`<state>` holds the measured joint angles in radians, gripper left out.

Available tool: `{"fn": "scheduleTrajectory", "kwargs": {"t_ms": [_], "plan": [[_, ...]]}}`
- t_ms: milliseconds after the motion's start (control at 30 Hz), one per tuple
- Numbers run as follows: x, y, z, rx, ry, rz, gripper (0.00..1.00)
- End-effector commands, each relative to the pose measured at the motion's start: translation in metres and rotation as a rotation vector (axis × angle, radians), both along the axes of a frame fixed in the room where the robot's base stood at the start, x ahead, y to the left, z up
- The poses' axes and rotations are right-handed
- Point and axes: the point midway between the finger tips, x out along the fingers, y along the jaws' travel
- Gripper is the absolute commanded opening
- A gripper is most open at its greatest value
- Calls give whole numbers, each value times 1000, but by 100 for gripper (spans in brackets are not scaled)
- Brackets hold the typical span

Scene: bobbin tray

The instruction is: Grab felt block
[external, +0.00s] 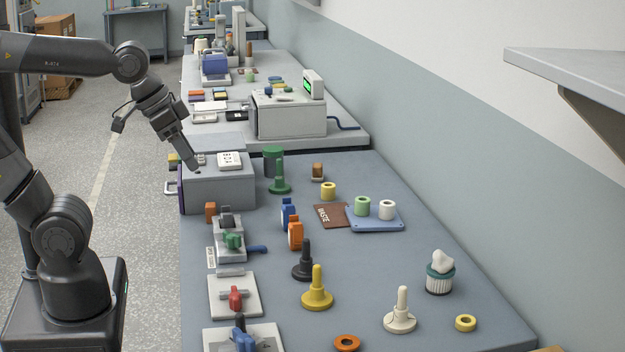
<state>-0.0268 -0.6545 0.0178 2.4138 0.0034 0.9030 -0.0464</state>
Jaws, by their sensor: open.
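My gripper (194,167) is open and points down at the left part of the top of a grey box (220,192). Whether it touches the box cannot be told. A small dark spot shows at its tips, too small to make out. No block is clearly felt from here. A small brown block with a paler base (317,171) stands on the table behind the green peg, to the right of my gripper. An orange-brown block (210,212) sits by the front of the grey box, below my gripper.
A white plate (230,160) lies on the box top beside my gripper. A green peg stand (280,184) and dark green cylinder (273,160) stand right of the box. A blue tray (375,225) holds bobbins. The table's right middle is mostly clear.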

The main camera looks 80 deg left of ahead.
Motion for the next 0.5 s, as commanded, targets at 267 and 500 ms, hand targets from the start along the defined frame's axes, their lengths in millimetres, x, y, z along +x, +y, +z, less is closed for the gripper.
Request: {"fn": "scheduleTrajectory", "kwargs": {"t_ms": [267, 500], "plan": [[88, 52, 30, -62, 36, 228, 56], [161, 114, 34, -99, 60, 432, 56]]}}
